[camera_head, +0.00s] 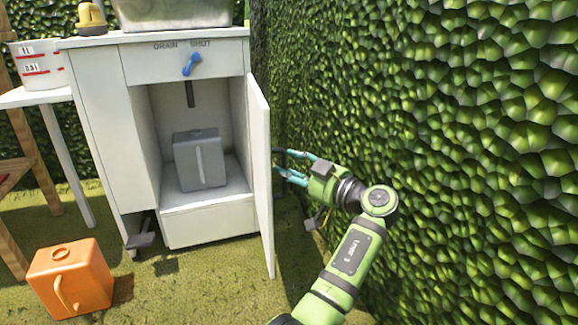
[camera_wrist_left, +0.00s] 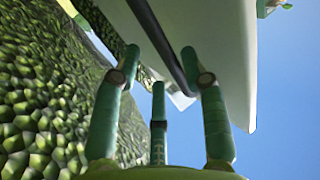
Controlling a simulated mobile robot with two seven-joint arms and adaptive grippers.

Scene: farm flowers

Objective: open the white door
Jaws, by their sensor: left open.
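The white door (camera_head: 260,175) of the white cabinet (camera_head: 110,130) stands swung open at the cabinet's right side, its edge facing me. My left gripper (camera_head: 283,163) is at the door's outer face, on its right, with its fingers pointing at it. In the left wrist view the white door (camera_wrist_left: 220,50) fills the upper middle, and a dark bar handle (camera_wrist_left: 160,40) runs between the spread fingers of the gripper (camera_wrist_left: 158,65). The fingers are open; I cannot tell whether they touch the bar. My right gripper is not in view.
A grey canister (camera_head: 198,160) stands inside the open cabinet. A blue valve handle (camera_head: 191,64) is on its front. An orange canister (camera_head: 68,280) stands on the grass at lower left. A green hedge (camera_head: 450,130) closes off the right side. A grey pedal (camera_head: 140,241) is at the cabinet's foot.

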